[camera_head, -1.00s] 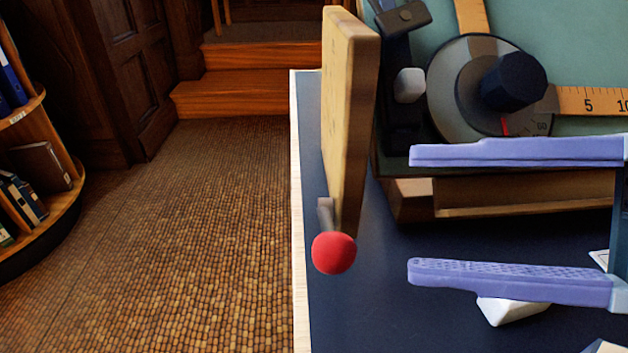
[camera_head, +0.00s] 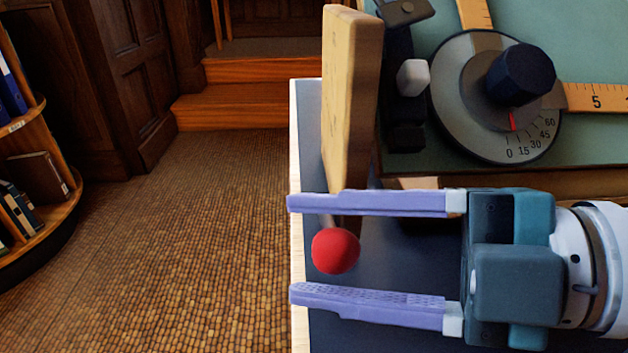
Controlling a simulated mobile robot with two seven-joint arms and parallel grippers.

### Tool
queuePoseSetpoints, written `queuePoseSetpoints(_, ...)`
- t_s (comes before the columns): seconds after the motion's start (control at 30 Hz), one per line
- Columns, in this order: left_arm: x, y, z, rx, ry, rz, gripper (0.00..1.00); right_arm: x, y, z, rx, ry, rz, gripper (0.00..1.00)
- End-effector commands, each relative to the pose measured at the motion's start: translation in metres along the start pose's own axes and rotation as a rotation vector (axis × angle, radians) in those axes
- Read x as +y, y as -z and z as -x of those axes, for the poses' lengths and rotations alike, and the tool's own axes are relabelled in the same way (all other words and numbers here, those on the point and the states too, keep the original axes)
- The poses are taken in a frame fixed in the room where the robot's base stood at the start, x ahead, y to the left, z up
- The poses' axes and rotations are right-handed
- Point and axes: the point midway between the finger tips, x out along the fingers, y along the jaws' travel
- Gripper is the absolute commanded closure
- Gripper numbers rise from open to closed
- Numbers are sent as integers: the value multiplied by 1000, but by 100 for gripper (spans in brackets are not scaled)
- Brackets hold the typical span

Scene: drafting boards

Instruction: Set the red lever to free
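The red lever shows as a round red knob (camera_head: 335,250) at the lower end of an upright wooden panel (camera_head: 347,95), near the left edge of the table. Its short stem is mostly hidden behind my upper finger. My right gripper (camera_head: 368,253) comes in from the right. Its two purple fingers are wide open, one above and one below the red knob in the picture, with clear gaps on both sides. No label reading free can be seen. My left gripper is not in view.
A green drafting board (camera_head: 590,110) with a grey dial, a dark blue knob (camera_head: 520,74) and a yellow ruler (camera_head: 592,97) lies behind the gripper. A dark clamp with a white knob (camera_head: 413,77) stands beside the panel. Open floor (camera_head: 200,240) lies left of the table edge.

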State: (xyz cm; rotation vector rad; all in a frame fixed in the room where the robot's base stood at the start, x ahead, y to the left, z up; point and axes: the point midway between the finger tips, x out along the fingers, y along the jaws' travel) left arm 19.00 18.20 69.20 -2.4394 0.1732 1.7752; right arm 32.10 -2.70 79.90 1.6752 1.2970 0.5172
Motion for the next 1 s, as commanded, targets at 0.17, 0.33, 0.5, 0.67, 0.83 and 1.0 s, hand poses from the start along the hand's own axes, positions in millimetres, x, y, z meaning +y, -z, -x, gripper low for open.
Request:
queuePoseSetpoints(0.17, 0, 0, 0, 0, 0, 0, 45, 0, 0, 0, 0, 0, 0, 59)
queuePoseSetpoints(0.33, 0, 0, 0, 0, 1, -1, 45, 0, 0, 0, 0, 0, 0, 78)
queuePoseSetpoints(0.5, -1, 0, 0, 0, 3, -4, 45, 0, 0, 0, 0, 0, 0, 97)
queuePoseSetpoints(0.67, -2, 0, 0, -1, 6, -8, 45, 0, 0, 0, 0, 0, 0, 100)
queuePoseSetpoints(0.83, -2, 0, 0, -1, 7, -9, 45, 0, 0, 0, 0, 0, 0, 100)
queuePoseSetpoints(1.0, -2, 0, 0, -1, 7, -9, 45, 0, 0, 0, 0, 0, 0, 100)
